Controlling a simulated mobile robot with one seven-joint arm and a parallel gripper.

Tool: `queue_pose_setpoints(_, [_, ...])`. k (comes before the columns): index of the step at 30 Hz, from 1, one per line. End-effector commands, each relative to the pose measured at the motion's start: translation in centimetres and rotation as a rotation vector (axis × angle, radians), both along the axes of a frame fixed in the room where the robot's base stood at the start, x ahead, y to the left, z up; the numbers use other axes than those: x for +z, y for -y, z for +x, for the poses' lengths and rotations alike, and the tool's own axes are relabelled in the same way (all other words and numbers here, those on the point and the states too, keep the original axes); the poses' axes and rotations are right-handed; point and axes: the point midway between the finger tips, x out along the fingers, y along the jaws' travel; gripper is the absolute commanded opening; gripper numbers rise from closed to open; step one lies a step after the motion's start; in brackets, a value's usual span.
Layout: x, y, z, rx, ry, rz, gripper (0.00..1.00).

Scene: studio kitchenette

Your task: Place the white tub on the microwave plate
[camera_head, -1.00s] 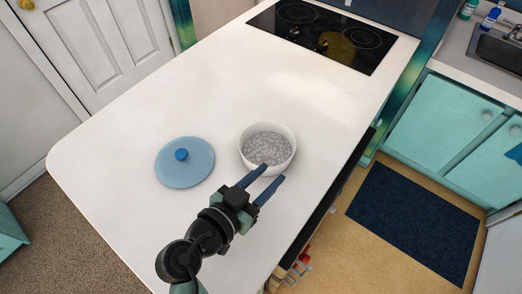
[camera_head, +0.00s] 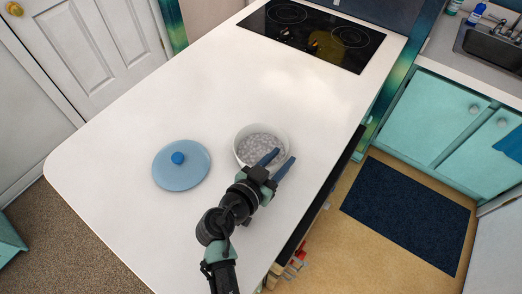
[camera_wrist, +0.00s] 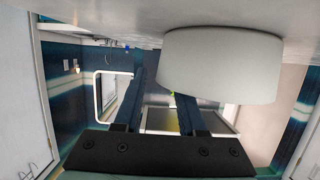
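The white tub (camera_head: 240,158) is a round, open bowl filled with grey pebble-like contents, upright on the white counter. My gripper (camera_head: 277,161) is open at its near right side. One finger reaches over the rim and the other lies outside the wall, so the wall seems to be between them; contact cannot be told. In the wrist view the tub (camera_wrist: 218,65) fills the upper right and hides the tip of one finger, while the other finger stands clear to its left. The microwave plate is not recognisable in either view.
A blue round lid (camera_head: 190,172) with a knob lies left of the tub. A black cooktop (camera_head: 318,38) is at the counter's far end. The counter (camera_head: 200,100) between is clear. A dark mat (camera_head: 410,212) lies on the floor at right, near teal cabinets (camera_head: 432,115).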

Motion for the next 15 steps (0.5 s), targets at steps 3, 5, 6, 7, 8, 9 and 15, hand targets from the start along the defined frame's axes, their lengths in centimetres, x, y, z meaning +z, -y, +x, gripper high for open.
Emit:
queue_pose_setpoints(3, [-0.01,-0.01,-0.02,0.0,0.0,0.0,0.33])
queue_pose_setpoints(5, [-0.01,-0.02,-0.03,0.0,0.0,0.0,0.22])
queue_pose_setpoints(6, [-0.02,-0.03,-0.04,0.0,0.0,0.0,0.15])
queue_pose_setpoints(7, [-0.02,-0.03,-0.04,0.0,-0.001,-0.001,0.09])
queue_pose_setpoints(8, [-0.02,-0.03,-0.04,0.0,-0.001,-0.001,0.04])
queue_pose_setpoints(9, [-0.03,-0.03,-0.04,0.0,-0.001,0.0,0.0])
queue_pose_setpoints(15, [-0.04,-0.04,-0.05,0.0,-0.001,0.0,0.0])
